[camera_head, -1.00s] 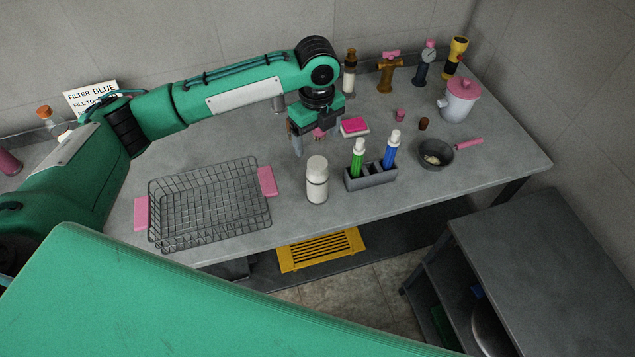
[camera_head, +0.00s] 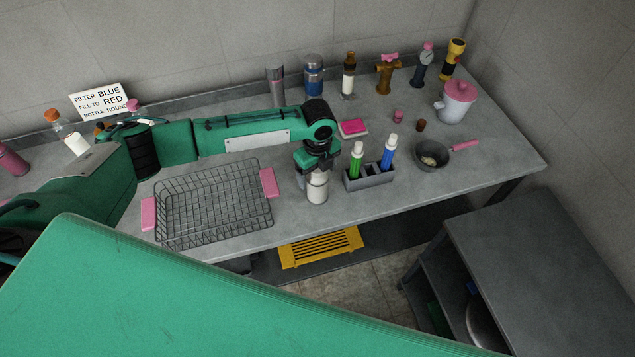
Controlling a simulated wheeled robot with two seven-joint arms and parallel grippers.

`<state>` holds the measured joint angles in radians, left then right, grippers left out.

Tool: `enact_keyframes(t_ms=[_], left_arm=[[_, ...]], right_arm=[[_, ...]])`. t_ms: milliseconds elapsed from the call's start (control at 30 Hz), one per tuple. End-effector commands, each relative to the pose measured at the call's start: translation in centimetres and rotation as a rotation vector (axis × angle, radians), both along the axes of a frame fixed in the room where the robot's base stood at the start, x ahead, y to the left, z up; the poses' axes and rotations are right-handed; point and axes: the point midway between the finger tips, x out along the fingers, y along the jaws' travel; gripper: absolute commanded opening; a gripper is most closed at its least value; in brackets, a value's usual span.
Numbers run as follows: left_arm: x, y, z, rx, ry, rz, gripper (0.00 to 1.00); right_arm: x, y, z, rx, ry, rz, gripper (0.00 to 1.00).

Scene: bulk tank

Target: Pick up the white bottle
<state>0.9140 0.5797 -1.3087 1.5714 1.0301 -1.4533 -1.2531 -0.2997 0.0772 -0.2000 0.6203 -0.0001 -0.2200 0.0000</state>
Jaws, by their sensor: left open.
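The white bottle (camera_head: 317,190) stands upright on the grey counter, just right of the wire basket and left of the grey holder. My left gripper (camera_head: 316,174) is right at the bottle's upper part and covers its cap. The gripper is open; I cannot tell whether its fingers touch the bottle. My right gripper is not in view.
The wire basket (camera_head: 212,206) with pink handles is close on the left. The grey holder (camera_head: 370,179) with a green and a blue bottle is close on the right. A dark pan (camera_head: 432,156) stands farther right. The counter behind the holder is partly clear.

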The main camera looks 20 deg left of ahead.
Motion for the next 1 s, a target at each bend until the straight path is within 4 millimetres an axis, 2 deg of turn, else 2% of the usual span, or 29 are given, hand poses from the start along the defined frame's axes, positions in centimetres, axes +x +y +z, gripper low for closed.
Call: enact_keyframes(t_ms=[133, 167, 500, 833, 1000], left_arm=[[0.0, 0.0, 0.0, 0.0, 0.0, 0.0, 0.79], [0.0, 0.0, 0.0, 0.0, 0.0, 0.0, 0.76], [0.0, 0.0, 0.0, -0.001, -0.001, 0.0, 0.09], [0.1, 0.0, 0.4, -0.002, -0.002, 0.001, 0.07], [0.1, 0.0, 1.9, -0.003, -0.004, 0.0, 0.07]], right_arm=[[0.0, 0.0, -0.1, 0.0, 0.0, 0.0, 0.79], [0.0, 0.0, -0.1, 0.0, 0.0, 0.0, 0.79], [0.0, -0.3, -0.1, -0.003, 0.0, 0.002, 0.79], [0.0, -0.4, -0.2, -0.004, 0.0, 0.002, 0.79], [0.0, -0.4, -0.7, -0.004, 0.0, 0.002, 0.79]])
